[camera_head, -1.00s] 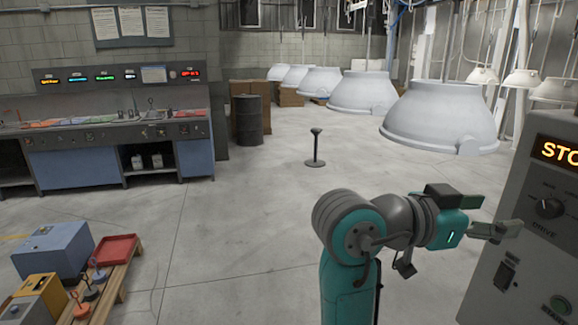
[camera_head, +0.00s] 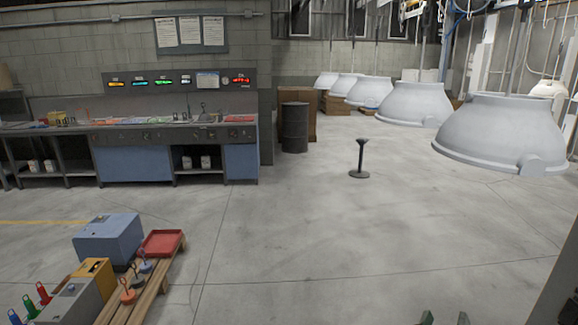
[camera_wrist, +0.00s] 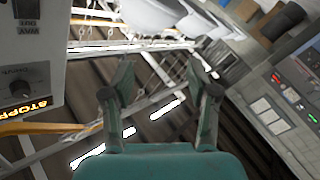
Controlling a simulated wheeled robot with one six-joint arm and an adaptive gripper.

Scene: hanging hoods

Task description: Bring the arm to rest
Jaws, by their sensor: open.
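My gripper (camera_head: 445,319) shows only as two fingertips at the bottom edge of the head view, right of centre. The rest of my arm is below the frame or hidden. In the wrist view my gripper (camera_wrist: 160,82) has its two fingers spread apart, with nothing between them. No object touches the fingers.
Grey-white hoods (camera_head: 500,135) hang at the right, above open floor. A small black stand (camera_head: 360,158) stands mid-floor. A low wooden pallet (camera_head: 160,285) with boxes and a red tray (camera_head: 162,243) is at lower left. The wrist view shows a control panel (camera_wrist: 30,75) at left.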

